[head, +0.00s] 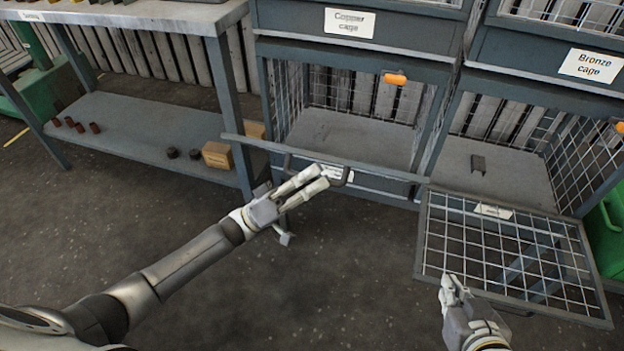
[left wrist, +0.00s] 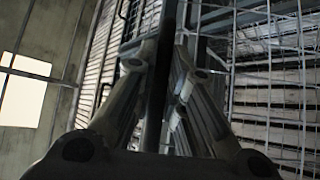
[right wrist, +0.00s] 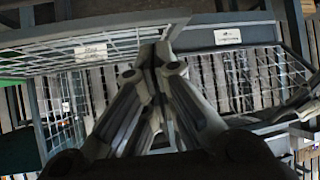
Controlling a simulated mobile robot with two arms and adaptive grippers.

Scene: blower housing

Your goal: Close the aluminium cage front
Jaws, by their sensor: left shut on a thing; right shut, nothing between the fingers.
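Two lower cages stand open, and the labels on their fronts are too small to read, so I cannot tell which is the aluminium one. The left cage's front (head: 390,173) shows nearly edge-on, tilted out below its opening. My left gripper (head: 322,176) is shut on its dark handle (head: 347,178); in the left wrist view the fingers close around a dark bar. The right cage's mesh front (head: 570,236) hangs out low, roughly flat, over the floor. My right gripper (head: 453,284) is shut and empty by that front's near left edge.
The copper cage (head: 385,43) and bronze cage (head: 540,65) are above. Orange latches (head: 395,79) sit on the frames. A grey workbench (head: 130,14) with a lower shelf (head: 140,120) stands left, holding small parts and boxes. A dark piece (head: 478,164) lies inside the right cage. Floor in front is clear.

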